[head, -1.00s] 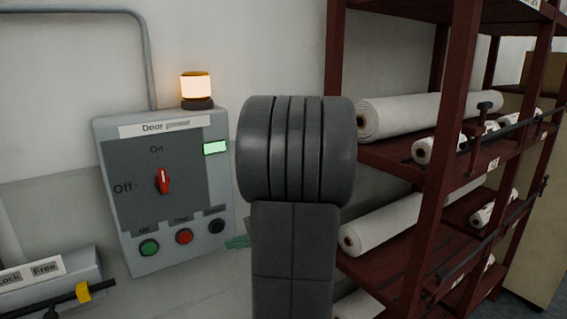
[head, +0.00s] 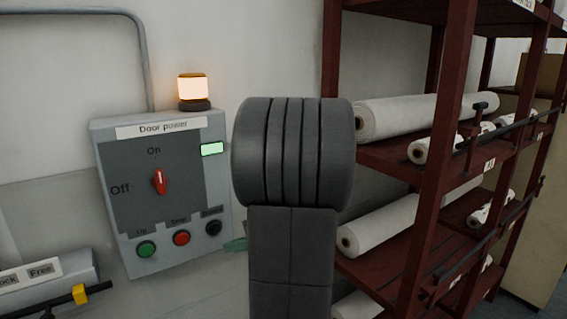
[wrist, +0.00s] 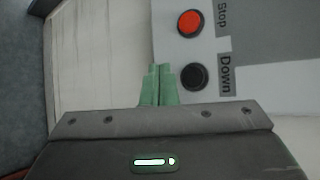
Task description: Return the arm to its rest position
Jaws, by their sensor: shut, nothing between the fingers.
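My gripper shows in the wrist view as two green fingers (wrist: 159,84) pressed together, with nothing between them. Its tips lie beside the black Down button (wrist: 194,76) in that picture; I cannot tell how far they stand from the panel. In the head view a bit of the green gripper (head: 236,244) shows behind my dark arm, at the panel's lower right edge. The Door power panel (head: 130,270) is on the wall, its red switch (head: 159,181) upright toward On. The amber lamp (head: 194,89) on top is lit, and a green indicator (head: 212,149) glows.
A dark red rack (head: 416,230) with white rolls (head: 425,116) stands to the right of my arm, with black bars along its shelves. A lower left box (head: 70,270) labelled Free carries a bar with a yellow piece (head: 80,294). Bare wall lies between the panel and the rack.

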